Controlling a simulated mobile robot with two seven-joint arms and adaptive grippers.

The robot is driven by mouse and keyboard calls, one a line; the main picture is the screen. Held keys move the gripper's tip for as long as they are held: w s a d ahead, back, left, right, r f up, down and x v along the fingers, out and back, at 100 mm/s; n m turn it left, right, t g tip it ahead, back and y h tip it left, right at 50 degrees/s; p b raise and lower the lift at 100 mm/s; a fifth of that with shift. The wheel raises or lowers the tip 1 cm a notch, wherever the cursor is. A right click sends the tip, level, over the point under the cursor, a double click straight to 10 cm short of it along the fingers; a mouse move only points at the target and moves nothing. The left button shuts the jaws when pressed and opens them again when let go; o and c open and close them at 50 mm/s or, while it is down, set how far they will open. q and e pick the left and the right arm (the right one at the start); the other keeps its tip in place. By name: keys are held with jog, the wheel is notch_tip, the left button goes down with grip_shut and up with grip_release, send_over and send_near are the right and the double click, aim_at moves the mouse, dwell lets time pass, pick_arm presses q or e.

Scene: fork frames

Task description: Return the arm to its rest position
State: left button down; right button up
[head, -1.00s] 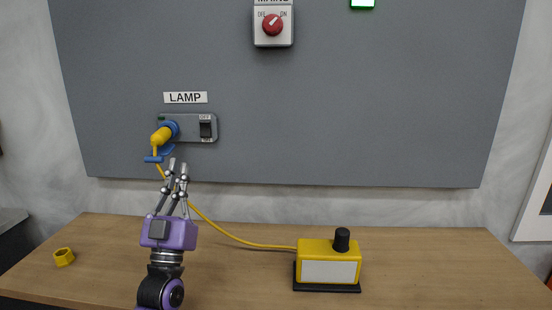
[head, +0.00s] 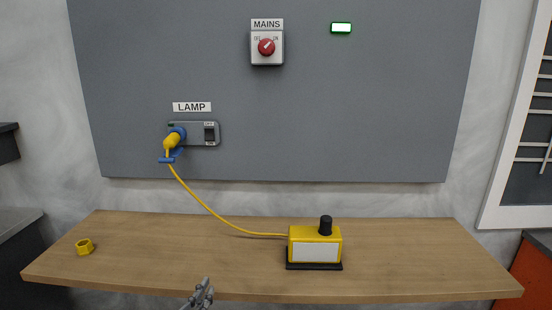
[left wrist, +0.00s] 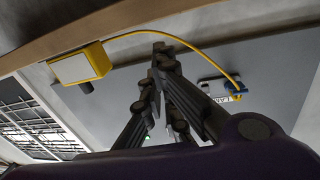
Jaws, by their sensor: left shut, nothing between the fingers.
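My left gripper (head: 203,291) shows at the bottom edge of the head view, in front of the table's front edge. Only its fingertips show there. In the left wrist view the fingers (left wrist: 158,52) come together, shut and empty. The yellow plug (head: 171,142) sits at the blue-rimmed socket of the LAMP panel (head: 203,134), away from the gripper. A blue part hangs below the plug. A yellow cable (head: 205,206) runs from it to the yellow lamp box (head: 315,245) with a black top on the table. My right gripper is not in view.
The wooden table (head: 420,255) is mostly clear. The grey wall board (head: 350,110) carries the MAINS switch (head: 266,47) with a red knob and a green-edged light (head: 341,28). An orange cabinet stands at the right edge.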

pick_arm(q)
jog(key=s+a+f+n+g+y+p, duration=0.1)
jog(key=s+f, duration=0.5)
jog(key=s, duration=0.7)
jog(key=s+f+g+y+p, duration=0.1)
jog(key=s+f+g+p, duration=0.2)
jog(key=s, duration=1.1)
jog(key=s+a+f+n+g+y+p, duration=0.1)
jog(key=s+f+g, duration=0.4)
jog(key=s+f, duration=0.5)
jog(key=s+p, duration=0.1)
jog(key=s, duration=0.3)
jog(key=shift+a+f+n, duration=0.3)
jog(key=shift+f, duration=0.05)
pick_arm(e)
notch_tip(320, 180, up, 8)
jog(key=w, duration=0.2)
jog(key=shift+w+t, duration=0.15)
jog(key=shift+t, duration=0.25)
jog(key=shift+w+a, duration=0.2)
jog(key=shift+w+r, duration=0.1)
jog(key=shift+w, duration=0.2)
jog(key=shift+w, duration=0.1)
